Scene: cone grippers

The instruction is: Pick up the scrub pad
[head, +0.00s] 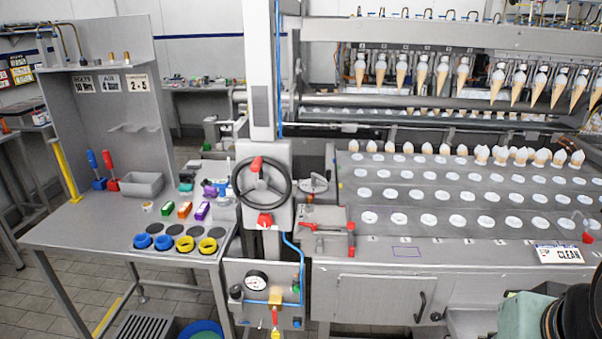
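I cannot pick out the scrub pad for certain; the items on the steel side table (100,218) are small in this view. Small coloured blocks lie near the table's middle right: a green one (167,208), an orange one (184,210) and a purple one (203,211). Another small green item (186,187) lies just behind them, beside a purple item (209,188). Part of my arm, teal and black, shows at the bottom right corner, far from that table. My gripper's fingers do not show.
A grey bin (142,184) and red and blue-handled tools stand at the table's back left. Blue and yellow rings (164,242) line its front edge. A handwheel (261,184) rises right of the table. The cone machine (450,190) fills the right side.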

